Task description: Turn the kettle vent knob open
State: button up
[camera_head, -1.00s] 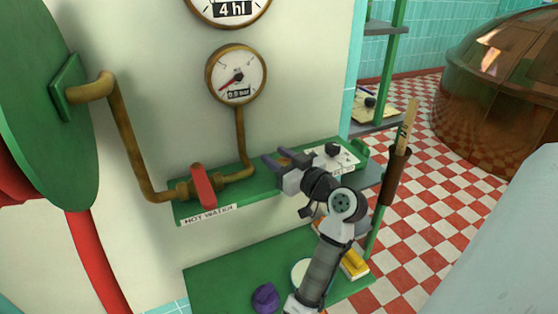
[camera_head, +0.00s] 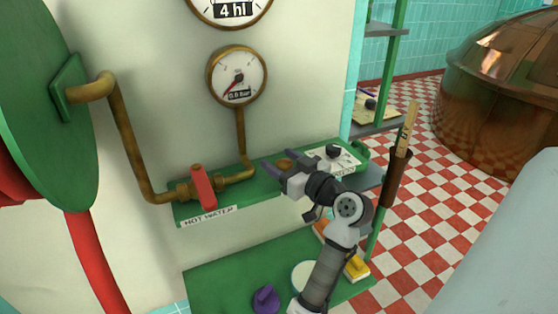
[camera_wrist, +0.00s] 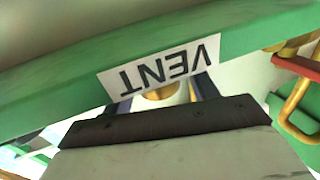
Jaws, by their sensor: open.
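A small brass knob (camera_head: 285,163) sits on the green shelf and shows between the fingers of my gripper (camera_head: 281,161). In the wrist view a white VENT label (camera_wrist: 165,68) appears upside down on the green shelf edge. Part of the brass knob (camera_wrist: 163,92) shows just beyond the label, between my two fingers (camera_wrist: 160,90). My gripper is open around the knob's place; I cannot tell whether the fingers touch it. The rest of the knob is hidden by the label and my gripper body.
A red-handled HOT WATER valve (camera_head: 203,188) is on the shelf's left. A black knob (camera_head: 333,151) on a white plate is to the right. A pressure gauge (camera_head: 237,76) hangs above. A lower green shelf (camera_head: 225,280) holds a purple knob-like object (camera_head: 266,299).

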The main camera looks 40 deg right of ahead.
jog(key=s+b, duration=0.2)
jog(key=s, duration=1)
jog(key=shift+s+d+b, duration=0.25)
jog(key=shift+s+b, duration=0.1)
jog(key=shift+f, duration=0.1)
